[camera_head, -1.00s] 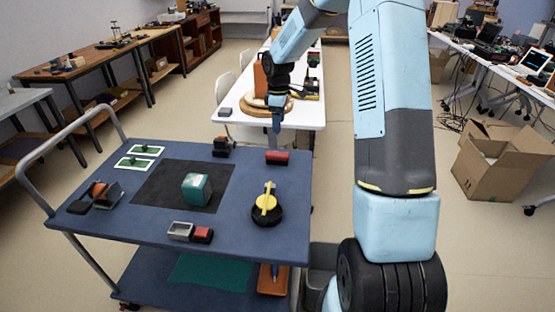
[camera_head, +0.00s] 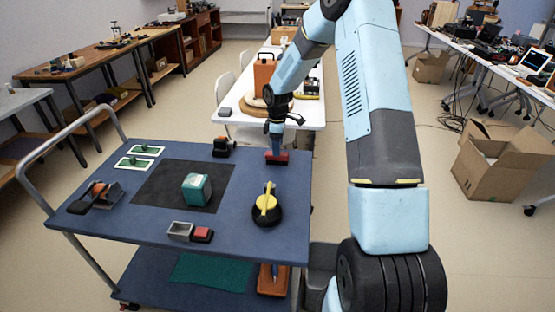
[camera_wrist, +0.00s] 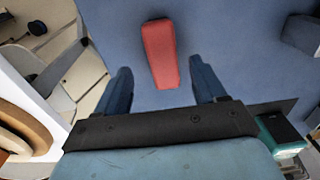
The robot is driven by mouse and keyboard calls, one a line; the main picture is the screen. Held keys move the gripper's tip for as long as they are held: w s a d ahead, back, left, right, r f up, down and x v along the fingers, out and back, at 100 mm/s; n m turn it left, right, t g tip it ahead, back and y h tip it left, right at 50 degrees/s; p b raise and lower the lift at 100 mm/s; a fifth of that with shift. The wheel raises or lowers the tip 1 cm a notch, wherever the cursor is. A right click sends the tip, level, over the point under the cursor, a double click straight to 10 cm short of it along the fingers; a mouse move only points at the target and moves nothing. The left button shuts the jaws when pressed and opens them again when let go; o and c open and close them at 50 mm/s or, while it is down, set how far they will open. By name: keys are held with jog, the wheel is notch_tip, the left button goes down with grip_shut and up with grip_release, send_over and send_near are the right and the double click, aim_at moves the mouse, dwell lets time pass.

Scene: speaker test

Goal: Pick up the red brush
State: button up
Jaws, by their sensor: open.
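The red brush (camera_head: 277,158) lies near the far right edge of the blue cart top (camera_head: 140,222). In the wrist view the red brush (camera_wrist: 160,53) lies on the blue surface, its near end reaching toward the gap between the fingers. My gripper (camera_head: 276,146) is just above the brush in the head view. In the wrist view my gripper (camera_wrist: 164,82) is open, with one dark blue finger on each side, and nothing is held. The exact height between fingertips and brush cannot be told.
A yellow and black round tool (camera_head: 266,206) stands on the cart nearer the front. A black and orange item (camera_head: 223,147) lies left of the brush. A green-white block (camera_head: 196,189) sits on a dark mat (camera_head: 160,192). A white table (camera_head: 238,115) stands behind the cart.

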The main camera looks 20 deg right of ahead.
aim_at(277, 158)
jog(key=shift+s+a+f, duration=0.1)
jog(key=shift+f, duration=2.45)
jog(key=shift+c, duration=0.5)
jog(key=c, duration=1.1)
jog(key=shift+o, duration=0.2)
jog(key=shift+r, duration=0.15)
